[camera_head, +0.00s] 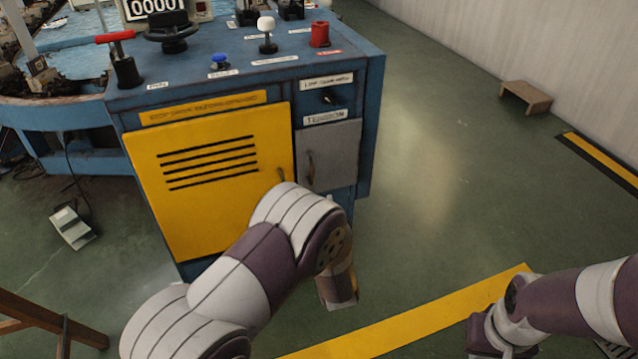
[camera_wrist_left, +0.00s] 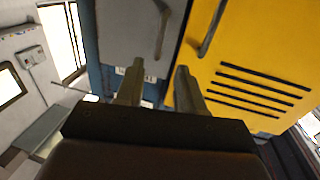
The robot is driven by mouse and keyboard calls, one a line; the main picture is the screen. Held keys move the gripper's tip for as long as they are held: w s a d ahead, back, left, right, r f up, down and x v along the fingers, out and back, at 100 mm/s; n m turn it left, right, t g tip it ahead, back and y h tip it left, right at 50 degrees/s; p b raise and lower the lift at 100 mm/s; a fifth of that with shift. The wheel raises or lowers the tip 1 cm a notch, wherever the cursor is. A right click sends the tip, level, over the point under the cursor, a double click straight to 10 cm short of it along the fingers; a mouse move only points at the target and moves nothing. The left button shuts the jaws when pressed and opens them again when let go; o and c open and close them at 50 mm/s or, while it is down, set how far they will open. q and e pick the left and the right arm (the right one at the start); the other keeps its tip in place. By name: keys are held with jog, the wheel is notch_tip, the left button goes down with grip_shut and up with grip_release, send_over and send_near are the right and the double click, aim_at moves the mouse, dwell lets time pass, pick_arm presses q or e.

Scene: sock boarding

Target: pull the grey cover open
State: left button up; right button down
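The grey cover (camera_head: 332,150) is a small door on the front of the blue machine, right of the yellow door. It looks shut, with a dark upright handle (camera_head: 311,166) on its left side. In the left wrist view the grey cover (camera_wrist_left: 125,30) and its curved handle (camera_wrist_left: 162,28) show beyond my gripper. My left gripper (camera_wrist_left: 160,72) is open, its two fingers apart and nothing between them; the handle lies ahead of the gap, apparently apart from the fingers. In the head view my left arm hides its fingertips. My right arm is at lower right; its gripper fingers do not show.
The yellow door (camera_head: 205,170) with black slots and its own handle adjoins the cover on the left. Knobs and a red button (camera_head: 319,35) stand on the machine top (camera_head: 250,75). A foot pedal (camera_head: 72,228) lies at left.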

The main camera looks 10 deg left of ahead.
aim_at(313, 175)
pick_arm(q)
jog(key=b+x, duration=0.1)
jog(key=x, duration=0.2)
jog(key=b+x, duration=0.1)
jog(key=x, duration=0.2)
jog(key=b+x, duration=0.1)
jog(key=x, duration=0.2)
jog(key=shift+f+b, duration=0.25)
jog(key=shift+b, duration=0.1)
jog(key=shift+w+a+r, duration=0.15)
jog(key=shift+w, duration=0.2)
grip_shut()
